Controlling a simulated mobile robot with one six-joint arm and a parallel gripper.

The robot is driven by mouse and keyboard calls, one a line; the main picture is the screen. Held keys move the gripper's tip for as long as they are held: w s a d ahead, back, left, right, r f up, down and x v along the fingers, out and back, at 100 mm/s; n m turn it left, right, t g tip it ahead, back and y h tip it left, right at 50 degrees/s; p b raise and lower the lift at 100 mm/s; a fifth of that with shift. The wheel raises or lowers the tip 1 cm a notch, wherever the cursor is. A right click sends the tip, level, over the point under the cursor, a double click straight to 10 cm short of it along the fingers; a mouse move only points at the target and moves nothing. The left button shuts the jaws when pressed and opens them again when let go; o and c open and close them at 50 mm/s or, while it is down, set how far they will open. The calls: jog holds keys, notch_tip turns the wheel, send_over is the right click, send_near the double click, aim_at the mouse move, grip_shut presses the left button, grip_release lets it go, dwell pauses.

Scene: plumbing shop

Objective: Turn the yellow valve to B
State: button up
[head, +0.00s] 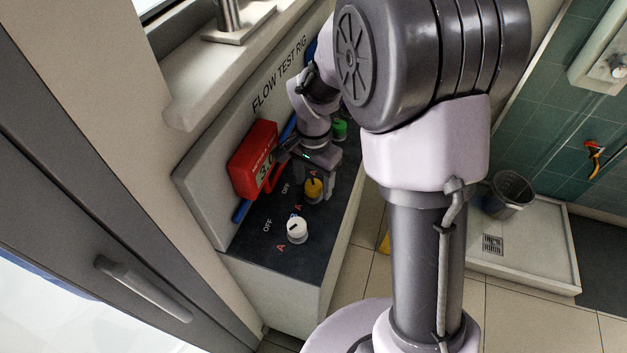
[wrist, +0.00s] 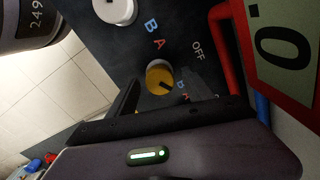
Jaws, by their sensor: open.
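The yellow valve (head: 313,188) is a round knob on the dark top of the flow test rig. In the wrist view the yellow valve (wrist: 157,72) has a black pointer mark towards the lower right, on the side of a small blue B (wrist: 180,84). I cannot tell if it lines up exactly. A red A (wrist: 159,43) and OFF (wrist: 197,48) stand around it. My gripper (head: 318,180) is at the valve. In the wrist view my open gripper (wrist: 160,92) has a finger on either side of it; contact is unclear.
A white knob (head: 297,229) stands nearer on the rig, a green one (head: 339,128) farther back. A red meter (head: 253,158) and blue pipe (head: 240,211) are close on the left. A grey bucket (head: 508,194) stands at right, away from the rig.

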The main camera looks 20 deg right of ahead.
aim_at(313, 185)
notch_tip(313, 185, up, 17)
jog(key=p, duration=0.6)
jog(key=shift+r+p, duration=0.2)
jog(key=shift+p, duration=0.1)
